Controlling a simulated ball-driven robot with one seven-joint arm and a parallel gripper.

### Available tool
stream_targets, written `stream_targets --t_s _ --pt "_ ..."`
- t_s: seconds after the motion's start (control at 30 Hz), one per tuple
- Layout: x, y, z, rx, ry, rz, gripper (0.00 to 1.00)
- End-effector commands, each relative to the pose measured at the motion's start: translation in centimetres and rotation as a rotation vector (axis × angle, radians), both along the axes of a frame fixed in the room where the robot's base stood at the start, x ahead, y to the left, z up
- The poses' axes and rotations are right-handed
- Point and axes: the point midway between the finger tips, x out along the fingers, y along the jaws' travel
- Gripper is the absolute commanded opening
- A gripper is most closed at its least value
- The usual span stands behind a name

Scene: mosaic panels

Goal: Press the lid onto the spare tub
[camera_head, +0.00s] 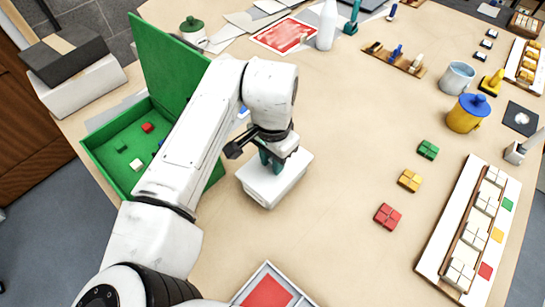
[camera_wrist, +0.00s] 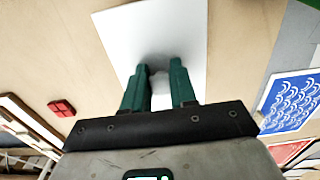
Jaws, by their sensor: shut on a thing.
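A white rectangular tub (camera_head: 272,197) stands on the table below my gripper (camera_head: 271,158) in the head view. A flat white lid (camera_head: 293,168) covers its top. I cannot tell whether the lid is fully seated or slightly raised. In the wrist view the lid (camera_wrist: 190,25) is a white panel ahead of my gripper (camera_wrist: 159,68). The fingers and shadow partly hide this handle. The tub's walls do not show in the wrist view.
An open green box (camera_head: 95,150) with small blocks stands left, partly behind my arm. Red (camera_head: 387,216), yellow (camera_head: 410,180) and green (camera_head: 428,150) tile blocks lie right. A white-framed red tray (camera_head: 240,290) is at the front. Bare table surrounds the tub's right side.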

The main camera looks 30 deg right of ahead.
Motion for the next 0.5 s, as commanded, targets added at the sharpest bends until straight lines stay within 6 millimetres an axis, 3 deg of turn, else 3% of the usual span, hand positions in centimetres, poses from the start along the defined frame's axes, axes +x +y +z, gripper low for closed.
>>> stream_targets --t_s 0.03,0.07,0.1,0.37,0.5 --pt "0.00 0.00 0.01 0.000 0.000 0.000 0.00" --pt "0.00 0.00 0.01 0.000 0.000 0.000 0.27" --pt "0.00 0.00 0.01 0.000 0.000 0.000 0.31" --pt "0.00 0.00 0.01 0.000 0.000 0.000 0.56" --pt "0.00 0.00 0.01 0.000 0.000 0.000 0.56"
